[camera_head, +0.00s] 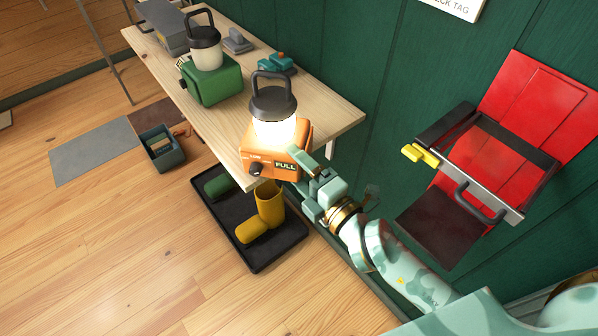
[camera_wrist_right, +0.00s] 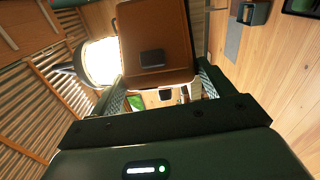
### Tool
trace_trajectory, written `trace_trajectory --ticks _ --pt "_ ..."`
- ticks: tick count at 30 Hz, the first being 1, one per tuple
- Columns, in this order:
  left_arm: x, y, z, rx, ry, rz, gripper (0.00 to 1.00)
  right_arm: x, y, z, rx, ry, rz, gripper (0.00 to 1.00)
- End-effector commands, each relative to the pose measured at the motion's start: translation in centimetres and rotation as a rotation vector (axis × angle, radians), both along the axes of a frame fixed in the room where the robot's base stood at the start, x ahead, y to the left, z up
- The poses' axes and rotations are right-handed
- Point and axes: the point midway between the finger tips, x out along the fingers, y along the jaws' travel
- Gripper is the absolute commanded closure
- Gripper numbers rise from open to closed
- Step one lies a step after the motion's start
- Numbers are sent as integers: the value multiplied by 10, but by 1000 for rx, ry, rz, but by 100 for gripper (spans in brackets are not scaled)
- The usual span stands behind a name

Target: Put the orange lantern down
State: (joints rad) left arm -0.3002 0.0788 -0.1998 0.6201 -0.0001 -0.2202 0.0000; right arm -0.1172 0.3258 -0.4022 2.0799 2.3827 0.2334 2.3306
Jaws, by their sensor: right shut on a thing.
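The orange lantern (camera_head: 261,150) is lit, with a dark top and handle and a "FULL" label on its base. My right gripper (camera_head: 303,172) is shut on the base from the right. In the right wrist view, the lantern's base (camera_wrist_right: 153,22) sits between the fingers of the right gripper (camera_wrist_right: 163,82), with the glowing globe to the left. My left gripper is not in view.
A green lantern (camera_head: 214,84) stands farther back on the bench, with a teal item (camera_head: 276,63) and a grey item (camera_head: 237,42) behind. Below, a black tray (camera_head: 262,266) holds boots. A red wall panel with a folding frame (camera_head: 541,154) is at right.

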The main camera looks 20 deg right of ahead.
Motion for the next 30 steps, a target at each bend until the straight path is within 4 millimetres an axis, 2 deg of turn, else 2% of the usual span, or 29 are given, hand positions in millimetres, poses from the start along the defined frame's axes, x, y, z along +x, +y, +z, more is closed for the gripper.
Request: trace_trajectory --ticks 3,8,9,11,20,23,30 --pt "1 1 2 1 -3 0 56 0 0 4 -2 -6 0 72" --pt "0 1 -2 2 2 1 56 0 0 0 -1 -5 0 72" --pt "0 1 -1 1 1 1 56 0 0 -2 -3 1 0 14" --pt "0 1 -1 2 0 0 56 0 0 -1 -2 0 0 0" --pt "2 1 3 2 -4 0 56 -2 -1 3 -2 0 -1 0" --pt "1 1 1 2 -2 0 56 -17 -6 0 -2 5 -1 0" --pt "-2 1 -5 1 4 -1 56 -72 -26 -2 -1 8 -2 0"
